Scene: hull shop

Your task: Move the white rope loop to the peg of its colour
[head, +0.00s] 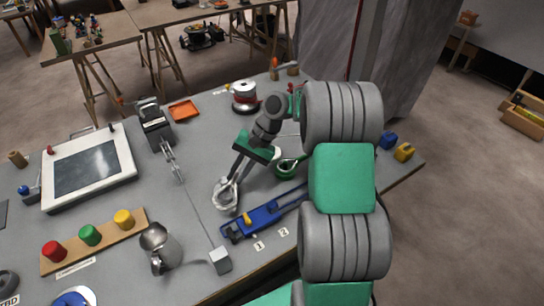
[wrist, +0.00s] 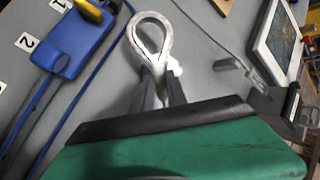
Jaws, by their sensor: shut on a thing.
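The white rope loop (head: 226,194) hangs from my gripper (head: 236,176) over the middle of the grey bench. In the wrist view my gripper (wrist: 160,92) is shut on the loop's narrow end, and the round eye of the white rope loop (wrist: 165,25) points away from the fingers. Whether the loop touches the bench top is unclear. A wooden board (head: 108,240) at the front left carries a red knob (head: 54,251), a green knob (head: 89,235) and a yellow knob (head: 124,218). I cannot make out a white peg in either view.
A blue fixture (head: 263,219) with a yellow lever lies right of the loop, by labels 1 and 2. A metal jug (head: 160,248), a grey block (head: 220,260), a framed panel (head: 87,168), a green bowl (head: 288,168) and a red-and-white pot (head: 245,96) stand around.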

